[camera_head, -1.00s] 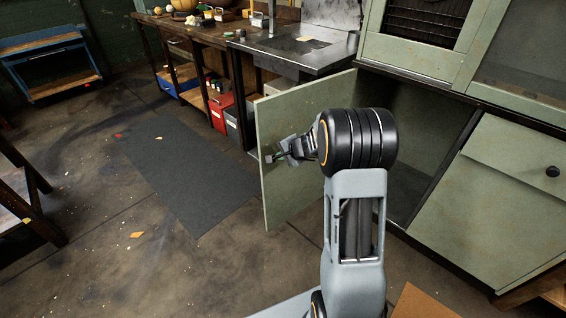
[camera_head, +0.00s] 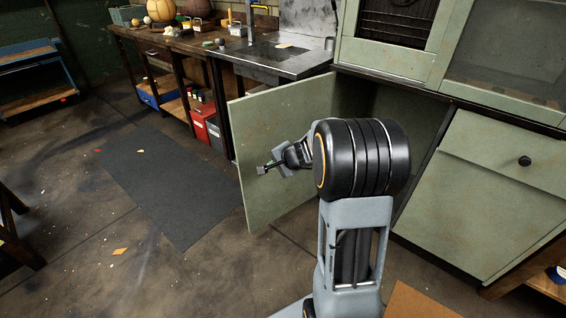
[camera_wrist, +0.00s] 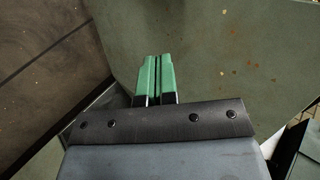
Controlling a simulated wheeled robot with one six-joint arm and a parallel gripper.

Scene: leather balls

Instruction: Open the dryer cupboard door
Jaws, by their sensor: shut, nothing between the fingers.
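The dryer cupboard door (camera_head: 285,115) is a pale green panel. It stands swung well open, out to the left of the dark cupboard opening (camera_head: 392,112). My gripper (camera_head: 262,170) is at the door's inner face, near its free edge. In the wrist view, the green fingers of my gripper (camera_wrist: 157,78) are pressed together with nothing between them, and the speckled green door face (camera_wrist: 235,60) fills much of the view beyond them. I cannot tell whether the fingertips touch the door. My arm hides part of the cupboard opening.
A closed green door with a black knob (camera_head: 525,161) is to the right. A workbench with a sink (camera_head: 275,62) stands behind the open door, with red and grey bins (camera_head: 203,122) below. A dark mat (camera_head: 165,185) lies on open floor to the left.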

